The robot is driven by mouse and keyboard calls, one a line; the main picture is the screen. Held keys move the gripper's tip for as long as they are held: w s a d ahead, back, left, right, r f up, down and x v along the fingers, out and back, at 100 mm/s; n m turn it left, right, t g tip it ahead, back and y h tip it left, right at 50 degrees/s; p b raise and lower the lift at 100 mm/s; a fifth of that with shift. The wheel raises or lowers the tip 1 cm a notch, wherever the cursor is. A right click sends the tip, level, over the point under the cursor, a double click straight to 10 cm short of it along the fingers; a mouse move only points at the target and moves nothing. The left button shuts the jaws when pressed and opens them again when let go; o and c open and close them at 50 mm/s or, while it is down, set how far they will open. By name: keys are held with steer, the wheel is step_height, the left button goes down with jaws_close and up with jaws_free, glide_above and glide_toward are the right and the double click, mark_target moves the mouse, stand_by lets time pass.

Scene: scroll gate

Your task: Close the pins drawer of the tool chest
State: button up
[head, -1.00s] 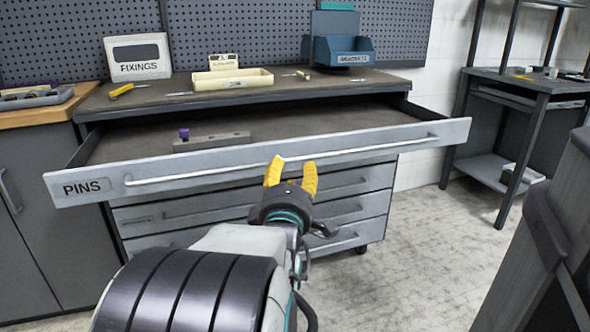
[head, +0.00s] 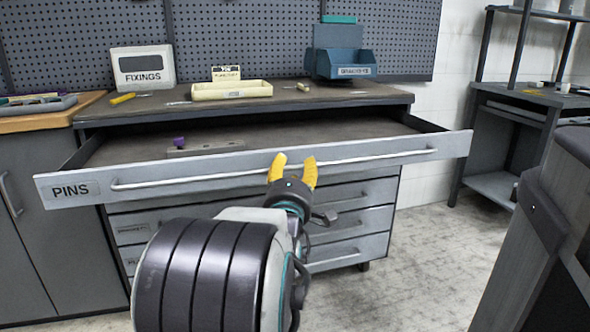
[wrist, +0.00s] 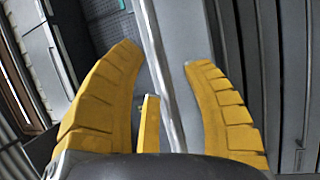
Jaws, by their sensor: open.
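The pins drawer (head: 210,185) is the top drawer of the grey tool chest (head: 395,97), and it stands pulled well out. A PINS label is on the left of its front. A long bar handle (head: 375,158) runs across the front. Inside the drawer lies a grey block (head: 207,148) with a purple piece at its left end. My gripper (head: 292,168) is open, its yellow fingers at the middle of the drawer front by the handle. In the wrist view the handle (wrist: 163,85) passes between the spread fingers. I cannot tell whether they touch it.
A cream tray (head: 232,90), a FIXINGS box (head: 142,68) and a blue bin (head: 340,65) are on the chest top. Lower drawers look shut. A wooden-topped bench (head: 50,117) adjoins at left. A dark slatted object (head: 545,230) stands close at right. Floor shows between.

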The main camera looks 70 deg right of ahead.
steer(key=shift+w+d+r, duration=0.1)
steer(key=shift+w+d, duration=0.05)
steer(key=shift+d, duration=0.4)
jaws_close()
stand_by(0.4)
